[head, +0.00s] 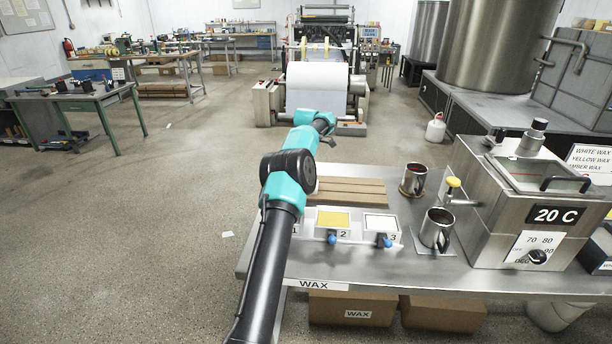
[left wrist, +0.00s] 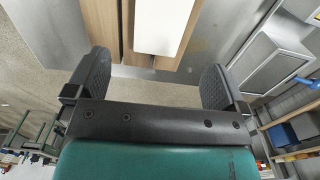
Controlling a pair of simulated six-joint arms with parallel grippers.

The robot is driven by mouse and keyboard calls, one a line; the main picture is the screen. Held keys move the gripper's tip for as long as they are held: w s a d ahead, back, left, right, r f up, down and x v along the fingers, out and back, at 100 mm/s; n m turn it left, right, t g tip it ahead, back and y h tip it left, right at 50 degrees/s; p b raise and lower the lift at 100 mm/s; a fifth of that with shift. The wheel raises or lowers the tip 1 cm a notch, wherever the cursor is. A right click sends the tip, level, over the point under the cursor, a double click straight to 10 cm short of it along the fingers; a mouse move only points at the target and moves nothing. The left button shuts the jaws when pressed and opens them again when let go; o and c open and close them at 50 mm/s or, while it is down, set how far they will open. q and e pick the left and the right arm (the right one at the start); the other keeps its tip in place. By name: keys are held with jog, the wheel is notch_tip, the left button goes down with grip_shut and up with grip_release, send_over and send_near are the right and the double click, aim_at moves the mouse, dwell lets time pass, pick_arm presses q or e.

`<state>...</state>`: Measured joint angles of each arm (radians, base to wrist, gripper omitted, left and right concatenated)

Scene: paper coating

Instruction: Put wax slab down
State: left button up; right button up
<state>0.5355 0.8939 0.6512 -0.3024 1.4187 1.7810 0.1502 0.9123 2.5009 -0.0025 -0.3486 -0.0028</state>
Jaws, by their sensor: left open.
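A white wax slab (left wrist: 163,25) lies on brown wooden slats (left wrist: 100,25) in the left wrist view. In the head view the brown slatted rack (head: 352,192) shows on the metal table, partly behind my left arm, and the slab cannot be made out there. My left gripper (left wrist: 157,66) is open, with its two black fingers spread wide and nothing between them. The slab's near end is just beyond the fingertips, apart from them. In the head view my arm hides most of the gripper. My right gripper is not in view.
On the metal table (head: 300,268) stand numbered boxes with a yellow panel (head: 333,219) and a white panel (head: 377,223), two metal mugs (head: 437,229) (head: 413,179), and a wax heater (head: 530,200) reading 20 C. The floor left of the table is mostly clear.

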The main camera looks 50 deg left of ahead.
pick_arm(q)
jog(key=shift+r, duration=1.5)
